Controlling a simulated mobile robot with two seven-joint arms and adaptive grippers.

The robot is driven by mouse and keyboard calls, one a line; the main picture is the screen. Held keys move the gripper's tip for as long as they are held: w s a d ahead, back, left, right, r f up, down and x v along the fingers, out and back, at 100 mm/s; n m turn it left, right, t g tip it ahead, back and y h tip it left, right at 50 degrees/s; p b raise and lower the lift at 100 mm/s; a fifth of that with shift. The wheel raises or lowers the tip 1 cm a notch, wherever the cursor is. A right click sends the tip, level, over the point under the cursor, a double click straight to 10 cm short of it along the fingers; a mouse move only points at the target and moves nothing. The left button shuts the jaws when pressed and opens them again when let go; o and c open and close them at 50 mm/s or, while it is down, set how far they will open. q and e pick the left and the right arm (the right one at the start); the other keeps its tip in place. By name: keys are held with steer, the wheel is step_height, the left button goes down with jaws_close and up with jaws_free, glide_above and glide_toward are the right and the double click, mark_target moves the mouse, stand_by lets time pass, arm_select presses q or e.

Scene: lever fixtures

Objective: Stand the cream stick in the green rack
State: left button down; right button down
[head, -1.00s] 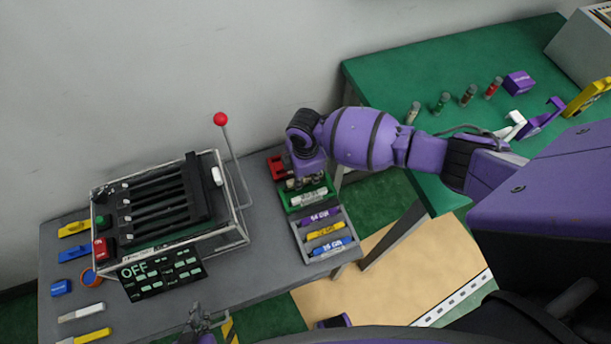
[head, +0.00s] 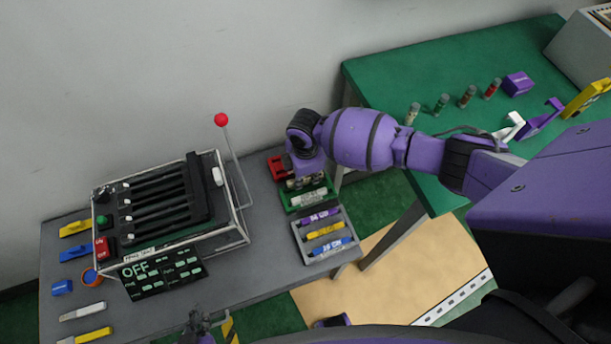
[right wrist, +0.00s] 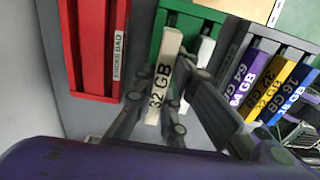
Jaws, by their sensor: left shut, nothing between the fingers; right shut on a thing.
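The cream stick (right wrist: 163,75), marked 32 GB, is between the fingers of my right gripper (right wrist: 165,115) in the right wrist view. The gripper is shut on it. The stick is at the green rack (right wrist: 198,12), and I cannot tell whether its lower end is in a slot. A white stick (right wrist: 205,52) is just beside it at the same rack. In the head view my right gripper (head: 304,180) is over the back part of the green rack (head: 318,204) and hides part of it. My left gripper (head: 198,322) is shut and empty at the bottom edge of the view.
A red rack (right wrist: 72,40) stands on one side of the green rack. A grey rack (head: 348,258) with purple, yellow and blue sticks stands on the other. A lever machine (head: 165,210) with a red-knobbed lever (head: 221,120) is to the left. A green table (head: 400,75) is at the right.

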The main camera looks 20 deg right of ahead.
arm_select(q)
steer(key=shift+w, duration=0.25)
arm_select(e)
steer(key=shift+f, duration=0.15)
arm_select(q)
steer(key=shift+d+f, duration=0.1)
steer(key=shift+f, duration=0.15)
arm_select(e)
steer(key=shift+f, duration=0.35)
arm_select(q)
steer(key=shift+s+f+b, duration=0.1)
steer(key=shift+s+b, duration=0.05)
steer(key=shift+b, duration=0.15)
arm_select(e)
steer(key=shift+f, duration=0.2)
steer(key=shift+f, duration=0.5)
steer(key=c, duration=1.7)
jaws_free()
arm_select(q)
steer(key=shift+s+f, duration=0.35)
steer(key=shift+s, duration=0.05)
arm_select(e)
step_height(320, 180, up, 12)
steer(key=shift+r, duration=0.1)
